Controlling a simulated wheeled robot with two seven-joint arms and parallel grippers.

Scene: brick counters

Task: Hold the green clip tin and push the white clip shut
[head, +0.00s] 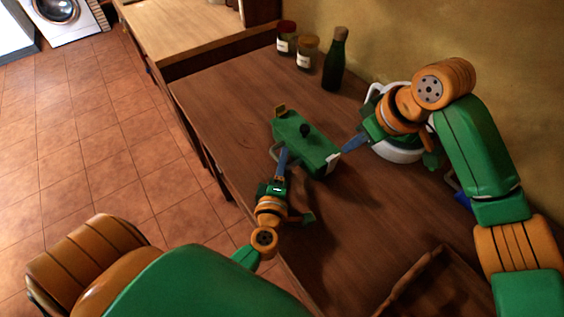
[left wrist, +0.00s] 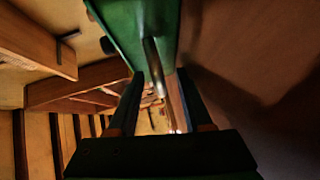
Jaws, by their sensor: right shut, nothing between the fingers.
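The green clip tin (head: 300,148) lies on the brown counter, with a black knob on its top. The white clip (head: 334,162) is at its near right end; I cannot tell its exact angle. The left wrist view shows the handle (left wrist: 154,60) between the fingers (left wrist: 163,75), below the green tin wall. My right gripper (head: 346,148) is shut and empty, its tip close beside the white clip; contact is unclear.
Two jars (head: 307,52) and a dark bottle (head: 335,62) stand at the back. A white round pot (head: 398,152) is behind my right arm. A brown tray (head: 432,285) lies at the near right. The counter left of the tin is clear.

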